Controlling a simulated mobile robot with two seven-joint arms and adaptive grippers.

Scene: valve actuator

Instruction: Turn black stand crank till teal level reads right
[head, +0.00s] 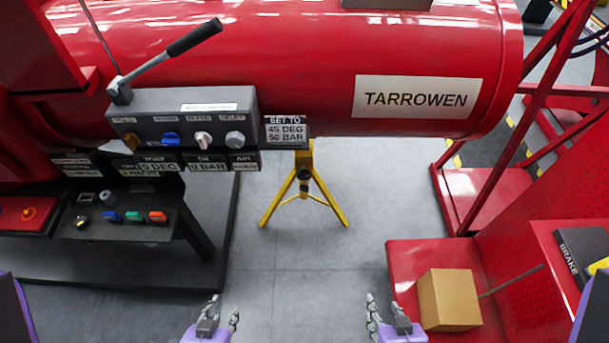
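A black console on a stand (75,232) at the left carries a row of small knobs, including a teal one (134,216). I cannot clearly make out a crank on it or a teal level. A long lever with a black grip (194,38) rises from the grey control box (185,105) on the red tank. My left gripper (222,308) is at the bottom, left of centre, fingers apart and empty. My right gripper (382,305) is at the bottom, right of centre, also open and empty. Neither touches anything.
The red tank (300,50), marked TARROWEN, spans the top. A sign (286,130) reads 45 DEG, 50 BAR; a yellow tripod (304,190) stands below. A cardboard box (449,299) sits on a red surface (405,262) at right. Floor between is clear.

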